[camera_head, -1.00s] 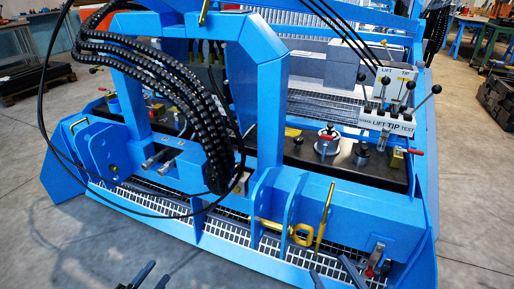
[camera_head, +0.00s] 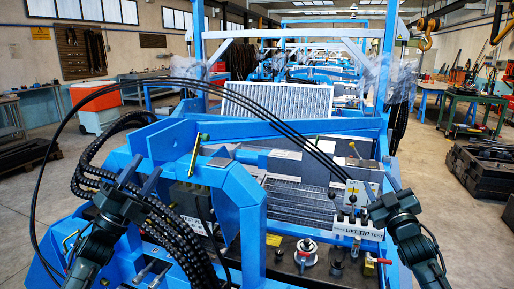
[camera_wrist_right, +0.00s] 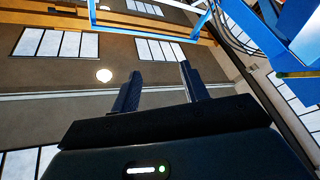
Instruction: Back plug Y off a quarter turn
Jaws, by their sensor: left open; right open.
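No plug marked Y can be made out in either view. On the black top of the blue machine stand a silver round fitting with a red top (camera_head: 306,253) and a dark knob-like fitting (camera_head: 337,254); I cannot tell whether either is the plug. My left gripper (camera_head: 141,173) is open and empty, raised in front of the blue arch and black hoses. My right gripper (camera_head: 381,187) is open and empty, raised at the right of the lever block. In the right wrist view, its fingers (camera_wrist_right: 160,70) point up towards the ceiling and stand apart with nothing between them.
A white lever block labelled LIFT TIP TEST (camera_head: 357,228) stands close left of my right gripper. Black hoses (camera_head: 165,215) loop beside my left gripper, and thin cables (camera_head: 265,115) arc over the machine.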

